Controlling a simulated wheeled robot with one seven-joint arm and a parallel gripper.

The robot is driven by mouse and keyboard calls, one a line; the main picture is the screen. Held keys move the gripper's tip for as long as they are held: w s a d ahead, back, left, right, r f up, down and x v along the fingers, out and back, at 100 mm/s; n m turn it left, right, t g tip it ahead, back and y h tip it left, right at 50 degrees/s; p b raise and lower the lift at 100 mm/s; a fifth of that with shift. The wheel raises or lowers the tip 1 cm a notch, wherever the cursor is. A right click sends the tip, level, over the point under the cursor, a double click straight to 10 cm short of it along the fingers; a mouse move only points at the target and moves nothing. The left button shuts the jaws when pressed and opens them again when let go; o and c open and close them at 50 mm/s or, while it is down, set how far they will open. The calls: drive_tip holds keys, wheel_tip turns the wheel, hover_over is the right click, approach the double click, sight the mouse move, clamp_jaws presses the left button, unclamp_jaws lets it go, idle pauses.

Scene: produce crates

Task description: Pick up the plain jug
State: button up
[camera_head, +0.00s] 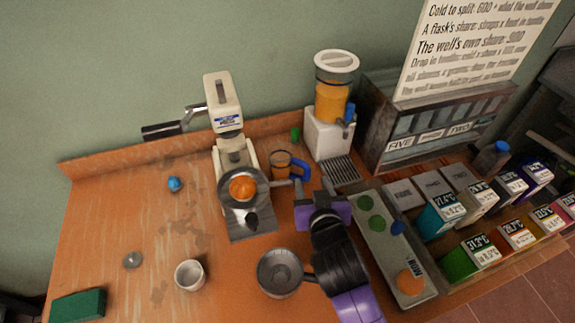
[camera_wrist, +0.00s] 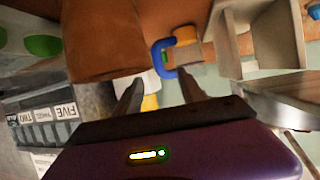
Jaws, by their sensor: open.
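In the wrist view the blue handle (camera_wrist: 160,58) shows beyond and between the open fingers (camera_wrist: 162,88). The jug's body (camera_wrist: 187,36) is only partly seen there, to the right of the handle.
The white press (camera_head: 222,105) with an orange in its pan stands left of the jug. The juice dispenser (camera_head: 322,136) stands behind right. A metal pan (camera_head: 280,272), a white cup (camera_head: 190,275) and a grey tray (camera_head: 384,255) are nearby. The counter's left part is mostly clear.

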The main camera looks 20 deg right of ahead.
sight(307, 172)
drive_tip(key=shift+p+x, duration=0.45)
drive_tip(key=shift+x, duration=2.35)
clamp_jaws()
